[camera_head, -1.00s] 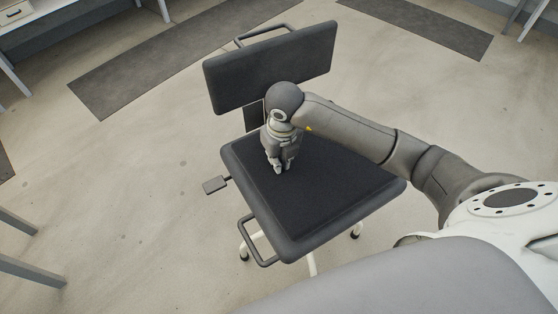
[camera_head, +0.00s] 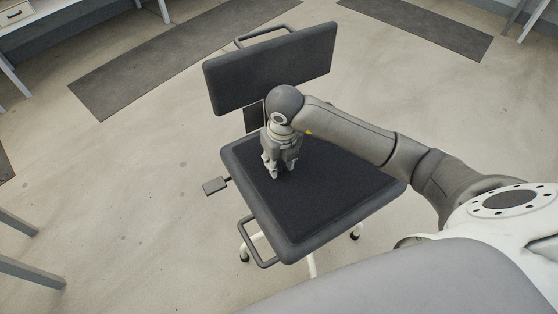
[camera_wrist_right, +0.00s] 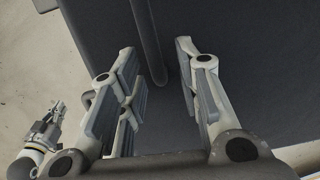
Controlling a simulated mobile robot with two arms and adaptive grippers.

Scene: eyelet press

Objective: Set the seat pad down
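The seat pad (camera_head: 310,200) is a flat black square lying on the grey-rimmed seat of an office chair (camera_head: 292,252). My right gripper (camera_head: 279,174) points down over the rear part of the pad, fingers apart. In the right wrist view this gripper (camera_wrist_right: 160,95) is also open, with a dark bar-like piece (camera_wrist_right: 147,40) between its fingers; I cannot tell what it belongs to. Whether the fingertips touch the pad is unclear. My left gripper is outside the head view; a gripper-like part (camera_wrist_right: 45,130), seemingly mine, shows small at lower left in the right wrist view.
The chair's backrest (camera_head: 272,68) stands just behind my right gripper. A side lever (camera_head: 215,186) and a looped bar (camera_head: 256,245) stick out at the chair's left. Grey mats (camera_head: 180,65) lie on the floor beyond.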

